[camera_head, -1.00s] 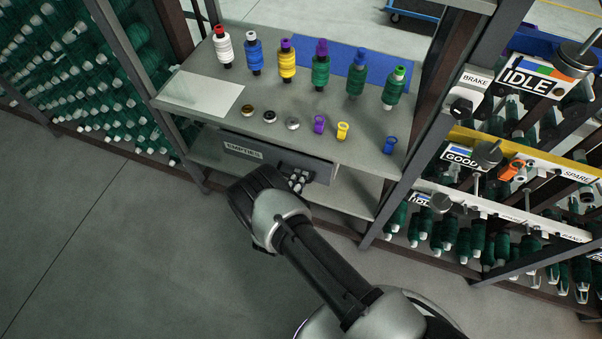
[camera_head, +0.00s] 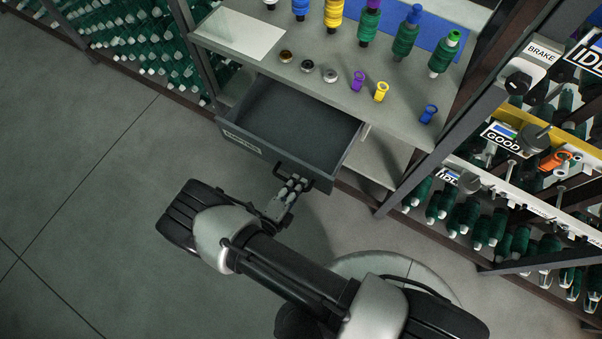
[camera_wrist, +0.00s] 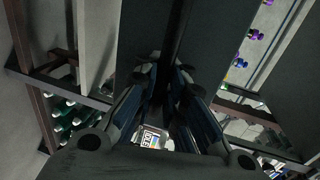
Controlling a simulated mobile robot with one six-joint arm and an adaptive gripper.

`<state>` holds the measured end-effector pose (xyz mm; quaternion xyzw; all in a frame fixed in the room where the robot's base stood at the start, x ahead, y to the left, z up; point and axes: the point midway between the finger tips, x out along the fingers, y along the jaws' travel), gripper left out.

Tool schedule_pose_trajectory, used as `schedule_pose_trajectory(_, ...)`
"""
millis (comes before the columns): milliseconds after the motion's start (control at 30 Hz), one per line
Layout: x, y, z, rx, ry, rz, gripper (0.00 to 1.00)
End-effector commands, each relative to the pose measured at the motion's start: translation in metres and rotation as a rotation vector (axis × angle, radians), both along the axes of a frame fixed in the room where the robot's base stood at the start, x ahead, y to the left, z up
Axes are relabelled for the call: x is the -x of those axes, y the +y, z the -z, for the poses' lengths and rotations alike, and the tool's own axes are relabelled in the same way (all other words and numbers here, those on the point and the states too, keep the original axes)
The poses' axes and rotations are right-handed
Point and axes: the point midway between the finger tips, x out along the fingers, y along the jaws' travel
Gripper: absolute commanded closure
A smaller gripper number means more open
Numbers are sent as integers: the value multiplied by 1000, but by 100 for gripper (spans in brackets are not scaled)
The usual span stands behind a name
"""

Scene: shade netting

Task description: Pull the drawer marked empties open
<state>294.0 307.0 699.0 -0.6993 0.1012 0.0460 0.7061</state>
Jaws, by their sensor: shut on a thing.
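The empties drawer (camera_head: 262,151) is pulled well out from under the shelf top in the head view. Its inside looks bare. Its label (camera_head: 242,141) is on the left of the front panel. My gripper (camera_head: 294,184) is at the dark handle (camera_head: 283,172) on the right part of the front, shut on it. In the wrist view my gripper's fingers (camera_wrist: 165,100) close around a dark bar, and the drawer's dark panel fills the middle behind them. The exact finger contact is hard to see there.
The shelf top (camera_head: 310,52) above the drawer carries spools, small rings, coloured clips and a white sheet (camera_head: 241,34). A rack post (camera_head: 455,110) and bobbin rack stand to the right. The floor (camera_head: 100,220) in front and to the left is clear.

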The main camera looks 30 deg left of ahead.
Motion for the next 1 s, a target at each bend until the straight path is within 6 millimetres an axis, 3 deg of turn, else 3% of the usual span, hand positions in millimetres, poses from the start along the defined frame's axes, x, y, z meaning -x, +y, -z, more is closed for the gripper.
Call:
schedule_pose_trajectory(300, 0, 2, -3, -3, -5, 0, 100)
schedule_pose_trajectory(333, 0, 2, -3, -3, -5, 0, 91)
schedule_pose_trajectory(633, 0, 1, -1, -2, -3, -1, 71)
schedule_pose_trajectory(1000, 4, 1, -2, -1, -2, -2, 70)
